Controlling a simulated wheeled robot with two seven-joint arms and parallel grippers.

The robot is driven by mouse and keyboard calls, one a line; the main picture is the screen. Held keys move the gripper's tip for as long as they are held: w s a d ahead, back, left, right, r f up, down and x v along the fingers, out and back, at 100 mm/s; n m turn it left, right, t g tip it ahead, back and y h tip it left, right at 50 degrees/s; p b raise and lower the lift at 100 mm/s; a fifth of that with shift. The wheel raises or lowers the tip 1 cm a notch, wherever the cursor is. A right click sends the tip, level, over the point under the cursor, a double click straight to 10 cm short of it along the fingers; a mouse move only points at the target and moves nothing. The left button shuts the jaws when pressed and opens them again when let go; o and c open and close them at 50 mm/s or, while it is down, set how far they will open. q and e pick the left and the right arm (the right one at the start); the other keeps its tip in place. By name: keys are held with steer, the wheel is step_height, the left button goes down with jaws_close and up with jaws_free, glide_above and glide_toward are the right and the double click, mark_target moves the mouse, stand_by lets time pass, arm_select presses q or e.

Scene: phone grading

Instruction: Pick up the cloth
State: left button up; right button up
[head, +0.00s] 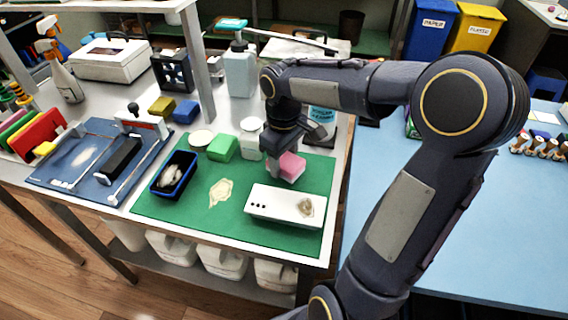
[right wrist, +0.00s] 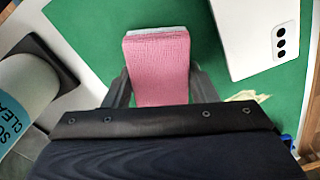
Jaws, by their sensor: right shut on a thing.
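The pink cloth (head: 291,167) is a small folded block at the right side of the green mat (head: 172,215). My right gripper (head: 279,168) is shut on it from above. In the right wrist view the cloth (right wrist: 158,68) lies between the two fingers (right wrist: 158,90), with a pale layer along its far edge. I cannot tell whether the cloth touches the mat or is just above it. My left gripper is not in view.
A white phone (head: 285,206) with a smudge lies on the mat in front of the cloth. A green block (head: 222,148), a white bottle (head: 250,138) and a blue-rimmed tray (head: 173,174) stand nearby. A labelled cleaner container (right wrist: 25,98) is close to my right gripper.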

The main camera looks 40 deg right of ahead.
steer(key=s+a+r+p, duration=0.1)
steer(key=s+a+r, duration=0.6)
steer(key=a+r, duration=0.3)
steer(key=shift+s+a+r, duration=0.2)
steer(key=shift+a, duration=0.75)
steer(key=o, duration=0.4)
steer(key=c, duration=0.3)
steer(key=shift+w+f, duration=0.1)
